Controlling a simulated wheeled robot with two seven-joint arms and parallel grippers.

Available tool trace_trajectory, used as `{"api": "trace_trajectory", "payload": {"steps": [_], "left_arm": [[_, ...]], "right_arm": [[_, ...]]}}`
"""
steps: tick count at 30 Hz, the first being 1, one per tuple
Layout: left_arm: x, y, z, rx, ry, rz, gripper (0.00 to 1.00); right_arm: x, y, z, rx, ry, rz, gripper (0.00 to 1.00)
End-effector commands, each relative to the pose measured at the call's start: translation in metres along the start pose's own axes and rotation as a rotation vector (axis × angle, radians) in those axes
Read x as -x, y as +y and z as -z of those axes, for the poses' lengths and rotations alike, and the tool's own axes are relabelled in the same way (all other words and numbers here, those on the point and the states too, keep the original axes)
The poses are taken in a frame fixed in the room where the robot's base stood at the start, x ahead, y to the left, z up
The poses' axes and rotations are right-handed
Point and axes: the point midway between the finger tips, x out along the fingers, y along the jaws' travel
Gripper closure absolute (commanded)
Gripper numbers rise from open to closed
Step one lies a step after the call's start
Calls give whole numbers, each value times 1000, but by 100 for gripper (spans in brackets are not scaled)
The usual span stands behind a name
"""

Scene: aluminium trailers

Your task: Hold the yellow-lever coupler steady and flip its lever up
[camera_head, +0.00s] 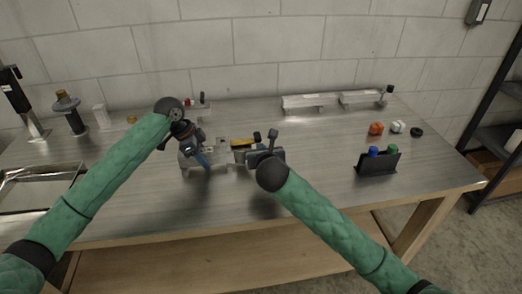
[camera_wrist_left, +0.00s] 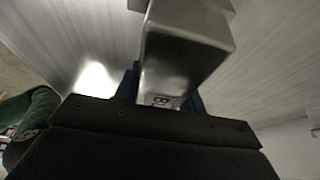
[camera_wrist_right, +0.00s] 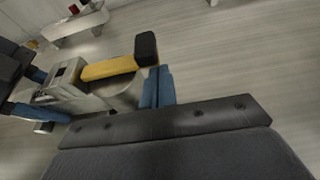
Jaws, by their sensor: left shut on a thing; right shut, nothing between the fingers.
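The metal coupler (camera_head: 222,147) with the yellow lever (camera_head: 241,142) is at the middle of the bench. In the right wrist view the lever (camera_wrist_right: 108,69) lies low along the coupler, ending in a black tip (camera_wrist_right: 146,49). My left gripper (camera_head: 204,160) is shut on the grey metal body, which fills the left wrist view (camera_wrist_left: 185,50) between blue fingers. My right gripper (camera_head: 256,150) is shut and empty; its blue fingers (camera_wrist_right: 158,86) are just beside the lever's black tip. I cannot tell whether they touch it.
Another aluminium coupler or rail (camera_head: 310,101) lies along the back. A black holder (camera_head: 378,163) with blue and green caps stands right, near orange and white knobs (camera_head: 376,128). A metal tray (camera_head: 35,190) is at the left. The bench's front middle is clear.

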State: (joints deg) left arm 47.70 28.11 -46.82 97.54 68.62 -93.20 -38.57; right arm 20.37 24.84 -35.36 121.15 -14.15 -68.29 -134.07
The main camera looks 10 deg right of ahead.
Motion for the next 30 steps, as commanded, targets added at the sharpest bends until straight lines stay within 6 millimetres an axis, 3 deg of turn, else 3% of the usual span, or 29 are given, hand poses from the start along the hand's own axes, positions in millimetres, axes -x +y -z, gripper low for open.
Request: {"api": "trace_trajectory", "payload": {"steps": [20,30], "left_arm": [[0,0,0,0,-1,-1,94],[0,0,0,0,-1,-1,94]], "right_arm": [[3,0,-9,86,-3,28,100],[8,0,-24,228,-5,78,100]]}}
